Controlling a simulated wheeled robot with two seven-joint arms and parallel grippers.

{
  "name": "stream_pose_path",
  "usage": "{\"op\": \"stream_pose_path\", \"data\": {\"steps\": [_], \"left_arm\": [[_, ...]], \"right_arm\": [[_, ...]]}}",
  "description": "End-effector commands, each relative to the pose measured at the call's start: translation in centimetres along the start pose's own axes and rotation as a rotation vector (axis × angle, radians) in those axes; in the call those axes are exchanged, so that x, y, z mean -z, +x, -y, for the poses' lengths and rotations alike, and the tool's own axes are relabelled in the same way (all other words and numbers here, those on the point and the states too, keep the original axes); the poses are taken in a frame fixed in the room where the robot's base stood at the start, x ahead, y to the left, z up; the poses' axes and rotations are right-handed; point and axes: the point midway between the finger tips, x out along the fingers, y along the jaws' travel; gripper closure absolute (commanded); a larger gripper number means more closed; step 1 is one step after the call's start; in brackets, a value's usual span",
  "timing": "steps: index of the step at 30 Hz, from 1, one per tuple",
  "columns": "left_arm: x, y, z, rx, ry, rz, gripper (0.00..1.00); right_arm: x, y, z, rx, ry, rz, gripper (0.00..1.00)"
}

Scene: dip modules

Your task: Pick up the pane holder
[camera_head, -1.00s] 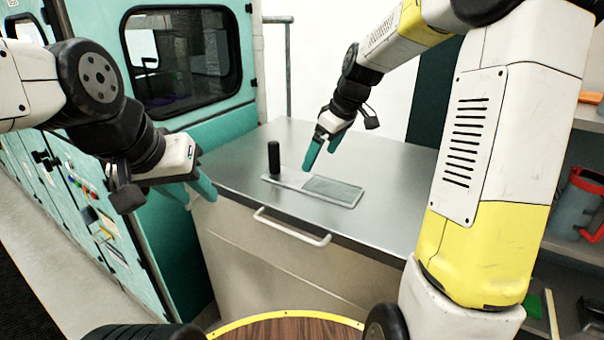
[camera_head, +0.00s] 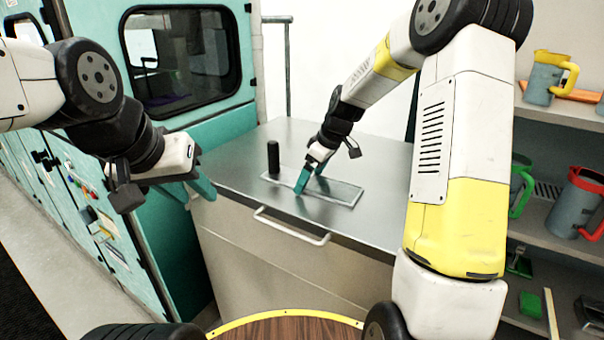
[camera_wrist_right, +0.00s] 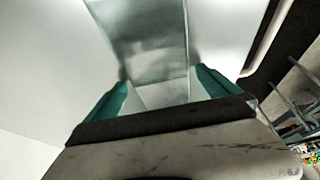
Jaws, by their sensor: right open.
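The pane holder (camera_head: 345,192) is a flat grey plate with a glassy panel and an upright black handle (camera_head: 273,158) at its left end. It lies flat on the metal counter. My right gripper (camera_head: 309,182) is open, its teal fingers low over the middle of the holder. In the right wrist view the holder (camera_wrist_right: 150,45) runs between the two open fingers (camera_wrist_right: 163,92), one near each long edge. I cannot tell whether they touch it. My left gripper (camera_head: 203,186) hangs by the counter's left front corner, away from the holder. Its finger gap is unclear.
The metal counter (camera_head: 240,170) is otherwise clear, with a drawer handle (camera_head: 290,228) on its front. A teal machine with a window (camera_head: 180,60) stands behind at the left. Shelves at the right hold mugs (camera_head: 577,205) and other items.

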Motion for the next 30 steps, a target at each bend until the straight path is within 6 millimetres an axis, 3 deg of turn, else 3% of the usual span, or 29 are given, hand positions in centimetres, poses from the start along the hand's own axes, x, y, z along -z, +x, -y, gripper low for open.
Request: {"op": "stream_pose_path", "data": {"steps": [3, 13, 23, 30], "left_arm": [[0.0, 0.0, 0.0, 0.000, 0.000, 0.000, 0.64], [0.0, 0.0, 0.0, 0.000, 0.000, 0.000, 0.64], [0.0, 0.0, 0.0, 0.000, 0.000, 0.000, 0.64], [0.0, 0.0, 0.0, 0.000, 0.000, 0.000, 0.64]], "right_arm": [[0.0, 0.0, 0.0, 0.000, 0.000, 0.000, 0.04], [0.0, -0.1, 0.0, -0.001, 0.000, -0.001, 0.69], [0.2, -0.4, -0.1, -0.002, -0.001, -0.002, 0.70], [1.1, -2.5, -0.1, -0.004, -0.002, -0.004, 0.70]]}}
